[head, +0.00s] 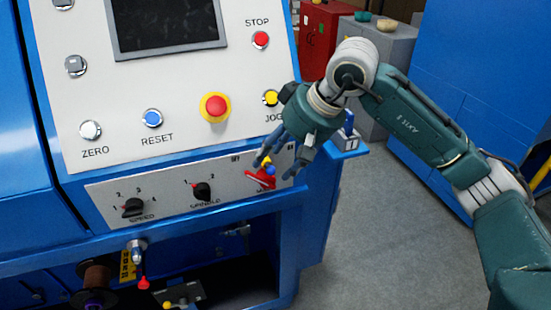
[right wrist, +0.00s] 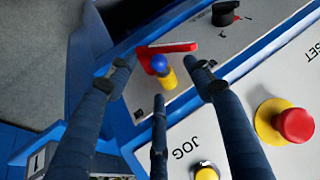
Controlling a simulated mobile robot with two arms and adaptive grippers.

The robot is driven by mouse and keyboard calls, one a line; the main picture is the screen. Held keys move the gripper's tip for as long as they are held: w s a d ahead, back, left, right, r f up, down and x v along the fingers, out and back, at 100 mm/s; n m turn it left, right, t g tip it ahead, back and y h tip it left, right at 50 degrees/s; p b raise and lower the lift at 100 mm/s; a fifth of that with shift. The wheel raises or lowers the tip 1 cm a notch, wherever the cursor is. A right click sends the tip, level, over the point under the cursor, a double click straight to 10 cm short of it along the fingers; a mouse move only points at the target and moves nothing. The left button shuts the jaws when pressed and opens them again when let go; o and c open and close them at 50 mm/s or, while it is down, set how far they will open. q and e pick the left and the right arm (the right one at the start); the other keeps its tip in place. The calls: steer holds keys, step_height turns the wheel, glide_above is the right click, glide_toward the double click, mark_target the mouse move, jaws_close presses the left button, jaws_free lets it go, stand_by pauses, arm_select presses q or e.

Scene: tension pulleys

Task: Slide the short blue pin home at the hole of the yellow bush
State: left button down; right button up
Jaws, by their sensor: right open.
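A yellow bush (right wrist: 168,80) stands on the grey switch panel at its right end, beside a red lever (right wrist: 172,47). A blue rounded piece, seemingly the short blue pin (right wrist: 159,63), shows at the bush; I cannot tell how deep it sits. In the head view the bush (head: 267,161) and red lever (head: 259,179) are small and partly behind my fingers. My right gripper (head: 273,168) is open, its fingers spread around the bush and pin; in the right wrist view the fingertips (right wrist: 162,84) appear apart from them. My left gripper is out of view.
On the panel are black knobs (head: 202,191) and, above, a red emergency button (head: 215,107) and a yellow JOG button (head: 271,98). An open bay (head: 215,270) lies below. Grey floor (head: 385,220) is free to the right.

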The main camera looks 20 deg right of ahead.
step_height(320, 180, up, 8)
steer(key=d+p, duration=0.2)
steer(key=p, duration=0.2)
steer(key=shift+d+f, duration=0.15)
steer(key=shift+d, duration=0.25)
stand_by(0.7)
